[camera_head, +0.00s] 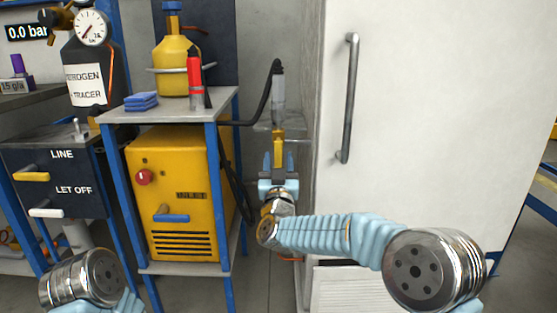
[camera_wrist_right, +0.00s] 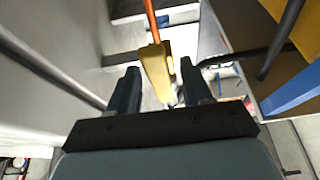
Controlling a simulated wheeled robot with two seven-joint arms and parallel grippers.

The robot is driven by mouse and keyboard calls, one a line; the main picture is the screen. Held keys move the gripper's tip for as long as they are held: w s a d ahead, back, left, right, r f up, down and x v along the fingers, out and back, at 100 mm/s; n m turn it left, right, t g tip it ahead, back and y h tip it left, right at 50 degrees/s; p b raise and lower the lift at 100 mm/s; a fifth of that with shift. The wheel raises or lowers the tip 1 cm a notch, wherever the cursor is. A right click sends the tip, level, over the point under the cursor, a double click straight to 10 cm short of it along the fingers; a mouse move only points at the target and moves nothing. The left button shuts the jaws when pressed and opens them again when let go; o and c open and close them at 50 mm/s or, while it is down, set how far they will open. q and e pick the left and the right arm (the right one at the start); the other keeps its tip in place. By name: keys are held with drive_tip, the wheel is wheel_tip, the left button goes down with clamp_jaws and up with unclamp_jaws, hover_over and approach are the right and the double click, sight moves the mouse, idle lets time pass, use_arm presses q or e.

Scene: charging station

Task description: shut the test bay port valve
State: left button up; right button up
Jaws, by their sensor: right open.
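A yellow lever-like piece (camera_head: 278,136), which looks like the test bay port valve's handle, sits below a grey coupling (camera_head: 278,88) beside the white cabinet. It also shows in the right wrist view (camera_wrist_right: 157,72), with an orange rod or tube beyond it. My right gripper (camera_head: 278,163) is open, pointing away from me, with its fingers on either side of the yellow piece. In the wrist view it lies between the fingers, nearer the left one, and no firm grip shows. The valve body is partly hidden. My left arm shows at the lower left; its gripper is out of view.
The white cabinet (camera_head: 430,120) with a long grey handle (camera_head: 348,98) stands close on the right. On the left stand a blue-framed table (camera_head: 125,116) and a yellow machine (camera_head: 170,222). A black hose (camera_head: 262,108) runs to the coupling. LINE and LET OFF levers are farther left.

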drive_tip(key=shift+w+r, duration=0.15)
drive_tip(key=shift+w, duration=0.25)
drive_tip(key=shift+c, duration=0.5)
clamp_jaws()
